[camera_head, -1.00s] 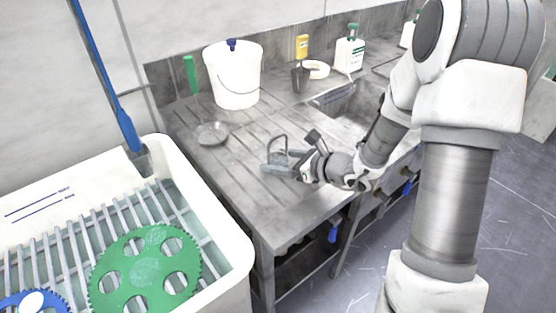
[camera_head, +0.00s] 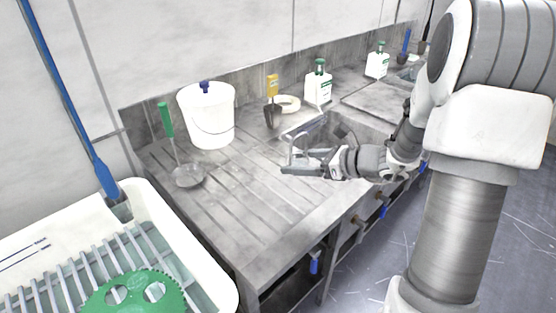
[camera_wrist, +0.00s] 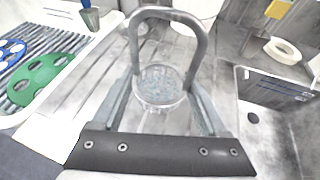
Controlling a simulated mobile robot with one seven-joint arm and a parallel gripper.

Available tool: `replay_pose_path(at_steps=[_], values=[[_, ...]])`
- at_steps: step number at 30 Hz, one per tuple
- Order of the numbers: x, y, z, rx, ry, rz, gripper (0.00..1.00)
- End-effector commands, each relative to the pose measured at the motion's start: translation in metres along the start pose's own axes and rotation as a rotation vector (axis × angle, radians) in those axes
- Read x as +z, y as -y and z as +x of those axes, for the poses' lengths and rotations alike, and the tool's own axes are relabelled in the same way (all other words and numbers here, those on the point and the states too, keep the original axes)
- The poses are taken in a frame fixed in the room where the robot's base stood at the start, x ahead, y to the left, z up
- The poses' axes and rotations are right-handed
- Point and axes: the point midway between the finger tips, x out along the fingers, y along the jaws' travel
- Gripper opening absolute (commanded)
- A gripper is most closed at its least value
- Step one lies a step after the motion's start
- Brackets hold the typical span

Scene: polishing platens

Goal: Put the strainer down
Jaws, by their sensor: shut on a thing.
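My gripper (camera_head: 287,167) reaches in from the right over the steel drainboard, close to the near left corner of the sink. The wrist view shows its two fingers (camera_wrist: 162,98) closed on either side of a small round mesh strainer (camera_wrist: 160,80). A thick grey metal arch rises over the mesh and seems to be its handle. In the head view the arch of the strainer (camera_head: 297,145) stands up above the fingers, and the mesh is mostly hidden. I cannot tell how far the strainer is above the steel.
The grooved drainboard (camera_head: 228,195) is clear to the left. A green-handled skimmer (camera_head: 188,176) and a white bucket (camera_head: 207,120) stand at its back. The sink (camera_head: 345,128) is to the right. A yellow-handled scoop (camera_head: 272,105) and bottle (camera_head: 319,88) stand behind. A basin with a green gear (camera_head: 135,290) is front left.

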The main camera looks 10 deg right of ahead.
Motion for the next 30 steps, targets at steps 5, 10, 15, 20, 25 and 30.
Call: replay_pose_path(at_steps=[5,10,15,20,25,30], values=[[0.003,0.003,-0.005,-0.003,0.001,0.002,0.13],[0.006,-0.003,0.002,-0.039,0.000,0.022,0.13],[0.001,-0.010,0.010,-0.124,-0.003,0.060,0.13],[-0.011,-0.017,0.014,-0.207,-0.004,0.094,0.13],[-0.025,-0.023,0.013,-0.277,-0.003,0.122,0.13],[-0.034,-0.027,0.012,-0.317,-0.001,0.134,0.13]])
